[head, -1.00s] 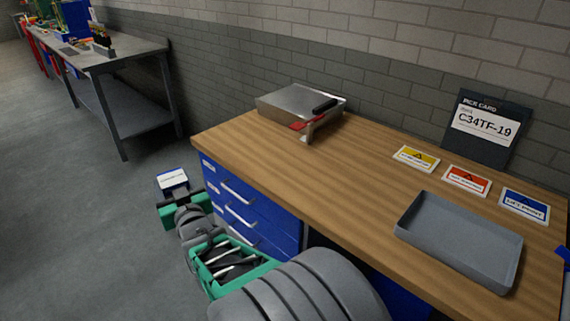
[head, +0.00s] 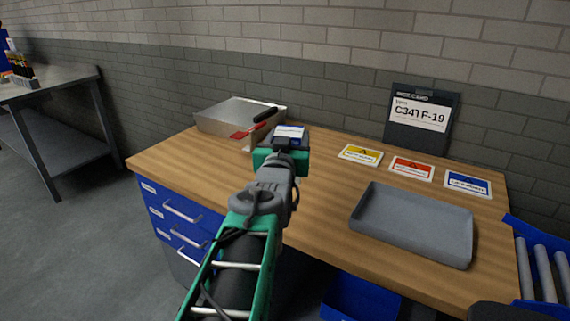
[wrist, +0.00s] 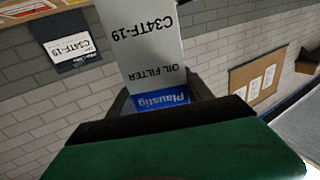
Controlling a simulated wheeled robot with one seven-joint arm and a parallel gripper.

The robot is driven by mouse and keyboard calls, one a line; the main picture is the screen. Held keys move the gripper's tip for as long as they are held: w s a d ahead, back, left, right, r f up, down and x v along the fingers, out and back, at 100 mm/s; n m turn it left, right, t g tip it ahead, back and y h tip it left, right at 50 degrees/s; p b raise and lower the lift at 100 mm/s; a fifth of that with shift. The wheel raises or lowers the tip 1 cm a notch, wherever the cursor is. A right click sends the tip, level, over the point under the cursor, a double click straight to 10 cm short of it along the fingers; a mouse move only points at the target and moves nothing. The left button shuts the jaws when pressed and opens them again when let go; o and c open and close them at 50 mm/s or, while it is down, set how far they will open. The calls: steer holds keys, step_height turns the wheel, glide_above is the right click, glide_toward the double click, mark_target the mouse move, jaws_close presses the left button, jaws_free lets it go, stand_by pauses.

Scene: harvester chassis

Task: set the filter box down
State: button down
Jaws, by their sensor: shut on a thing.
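The filter box (head: 290,131) is a small white and blue carton. The wrist view shows it large (wrist: 148,50), with upside-down print "OIL FILTER", "C34TF-19" and a blue "Plaustig" band. My gripper (head: 287,144) is shut on it, and the dark jaws hide its lower part. In the head view gripper and box appear over the wooden desk (head: 330,225), just right of the metal box. I cannot tell how high the filter box is above the desktop.
A grey tray (head: 412,226) lies at the desk's right. Yellow (head: 360,154), red (head: 411,168) and blue (head: 467,184) cards lie behind it. A pick card C34TF-19 (head: 420,118) leans at the wall. A metal box (head: 225,118) with a red-and-black tool stands back left.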

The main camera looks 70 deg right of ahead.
steer(key=w+d+f, duration=0.8)
steer(key=w+f, duration=0.2)
steer(key=f, duration=0.2)
steer(key=shift+d+f+b, duration=0.2)
steer(key=shift+f+b, duration=0.2)
steer(key=shift+b, duration=0.05)
steer(key=shift+c, duration=2.1)
jaws_free()
